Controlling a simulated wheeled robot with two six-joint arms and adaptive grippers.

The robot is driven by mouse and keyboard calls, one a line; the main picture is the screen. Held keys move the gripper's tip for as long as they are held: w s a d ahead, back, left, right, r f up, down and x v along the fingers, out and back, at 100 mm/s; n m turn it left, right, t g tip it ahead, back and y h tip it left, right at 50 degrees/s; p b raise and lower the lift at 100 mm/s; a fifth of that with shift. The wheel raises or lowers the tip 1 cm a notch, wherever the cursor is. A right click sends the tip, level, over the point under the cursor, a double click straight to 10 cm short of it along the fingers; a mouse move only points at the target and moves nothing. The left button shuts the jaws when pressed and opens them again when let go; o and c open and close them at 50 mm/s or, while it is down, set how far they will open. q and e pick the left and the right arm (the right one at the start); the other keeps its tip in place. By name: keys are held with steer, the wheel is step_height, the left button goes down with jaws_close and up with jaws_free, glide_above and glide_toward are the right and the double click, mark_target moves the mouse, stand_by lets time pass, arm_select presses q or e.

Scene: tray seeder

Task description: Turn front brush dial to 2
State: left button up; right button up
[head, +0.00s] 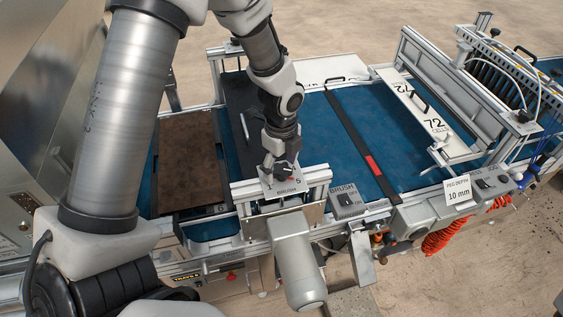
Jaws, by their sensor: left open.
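The front brush dial plate (291,187), a light panel marked BRUSH with a "5" visible at its right, sits on top of the metal brush housing at the front of the seeder. My left gripper (279,174) comes down from above, open, with its fingers right at the dial. The fingers cover most of the knob, so its pointer setting cannot be read. I cannot tell whether the fingers touch the knob. My right gripper is not in view.
A BRUSH switch box (347,200) stands just right of the housing. A grey motor (298,262) hangs in front. A brown soil-filled tray (187,165) lies on the blue belt (388,130) at left. A "72 cells" plate (432,122) and a peg-depth card (457,192) are at right.

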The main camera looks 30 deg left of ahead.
arm_select(q)
steer(key=shift+w+d+f, duration=0.1)
steer(key=shift+w+f, duration=0.15)
steer(key=shift+w, duration=0.3)
steer(key=c, duration=0.4)
steer(key=shift+s+r, duration=0.4)
steer(key=shift+s, duration=0.3)
steer(key=c, duration=0.8)
steer(key=shift+o, duration=0.2)
steer(key=shift+w+f, duration=0.1)
steer(key=shift+w, duration=0.05)
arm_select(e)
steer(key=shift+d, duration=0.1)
